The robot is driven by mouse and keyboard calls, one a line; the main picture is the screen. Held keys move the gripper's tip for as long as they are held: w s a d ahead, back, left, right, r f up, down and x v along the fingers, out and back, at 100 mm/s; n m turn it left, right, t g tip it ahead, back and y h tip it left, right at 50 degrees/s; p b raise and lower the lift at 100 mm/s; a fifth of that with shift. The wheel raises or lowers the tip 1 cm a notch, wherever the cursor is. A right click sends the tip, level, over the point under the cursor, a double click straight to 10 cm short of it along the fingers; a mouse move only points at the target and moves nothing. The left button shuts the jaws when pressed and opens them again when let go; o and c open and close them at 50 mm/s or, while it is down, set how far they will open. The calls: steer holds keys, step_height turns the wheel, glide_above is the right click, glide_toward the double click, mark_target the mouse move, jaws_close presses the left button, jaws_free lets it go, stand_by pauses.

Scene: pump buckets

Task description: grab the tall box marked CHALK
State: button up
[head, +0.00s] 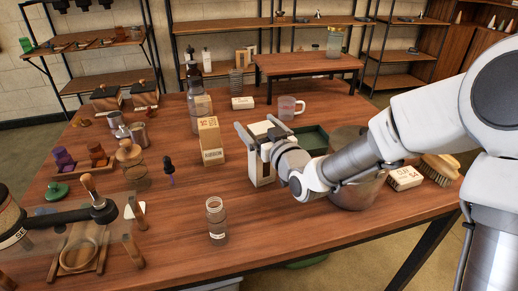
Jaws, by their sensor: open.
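A tall white box (262,168) stands upright near the middle of the table. My gripper (258,133) is open at its upper part, with the fingers to either side as far as I can see; whether they touch it is unclear. The hand covers part of its right side, and I can read no marking on it. A tall tan box (210,140) with printed labels stands upright to the left, apart from my gripper.
A clear jar (216,222) stands in front, and a tall bottle (196,105) is behind the tan box. A green tray (310,140) and a metal bucket (352,190) lie right of the white box. A glass mug (289,107) is behind. The front middle tabletop is mostly clear.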

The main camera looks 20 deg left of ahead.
steer(key=shift+w+a, duration=0.1)
steer(key=shift+w, duration=0.05)
steer(key=shift+c, duration=0.2)
jaws_close()
stand_by(0.3)
